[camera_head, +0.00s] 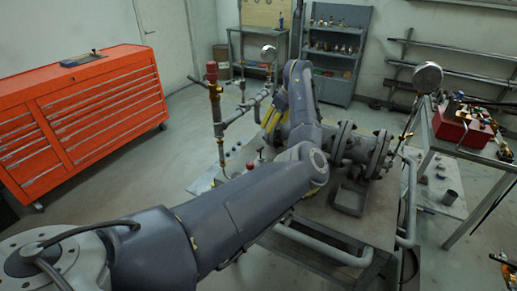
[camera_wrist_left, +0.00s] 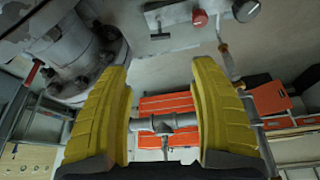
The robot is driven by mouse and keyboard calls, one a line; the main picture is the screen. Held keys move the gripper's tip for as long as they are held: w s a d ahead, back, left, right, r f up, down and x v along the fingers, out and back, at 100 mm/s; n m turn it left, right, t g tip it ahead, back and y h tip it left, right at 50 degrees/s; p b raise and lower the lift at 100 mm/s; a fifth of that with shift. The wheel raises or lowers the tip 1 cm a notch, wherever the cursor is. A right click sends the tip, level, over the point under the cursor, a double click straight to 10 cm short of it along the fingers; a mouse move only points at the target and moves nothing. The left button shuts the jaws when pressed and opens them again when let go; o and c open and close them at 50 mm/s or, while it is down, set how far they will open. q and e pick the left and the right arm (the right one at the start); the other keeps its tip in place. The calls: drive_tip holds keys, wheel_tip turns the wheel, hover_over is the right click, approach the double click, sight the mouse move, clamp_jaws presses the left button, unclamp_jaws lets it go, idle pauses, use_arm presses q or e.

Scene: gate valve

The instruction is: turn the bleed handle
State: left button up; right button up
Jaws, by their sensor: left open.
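My left gripper (camera_head: 271,117) is beside the grey valve pipework, its yellow fingers partly hidden by my arm. In the left wrist view my left gripper (camera_wrist_left: 162,82) is open, with nothing held between its fingers. A grey pipe tee (camera_wrist_left: 165,123) shows in the gap beyond the fingers; I see no contact. A red knob (camera_wrist_left: 200,18), a grey knob (camera_wrist_left: 246,10) and a small dark lever (camera_wrist_left: 160,27) sit on a pale plate above the fingers. I cannot tell which part is the bleed handle. My right gripper is not in view.
Flanged pipe (camera_head: 352,146) lies right of my gripper, with a gauge (camera_head: 428,76) farther right. A thin red-topped pipe (camera_head: 211,73) stands left of it. A red tool cabinet (camera_head: 88,115) is at left, a workbench with a red box (camera_head: 462,128) at right.

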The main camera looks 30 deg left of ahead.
sight(260, 148)
use_arm(q)
drive_tip(key=x, duration=1.7)
drive_tip(key=shift+s+a+f, duration=0.1)
drive_tip(key=shift+s, duration=0.05)
drive_tip(key=shift+c, duration=0.3)
drive_tip(key=c, duration=1.3)
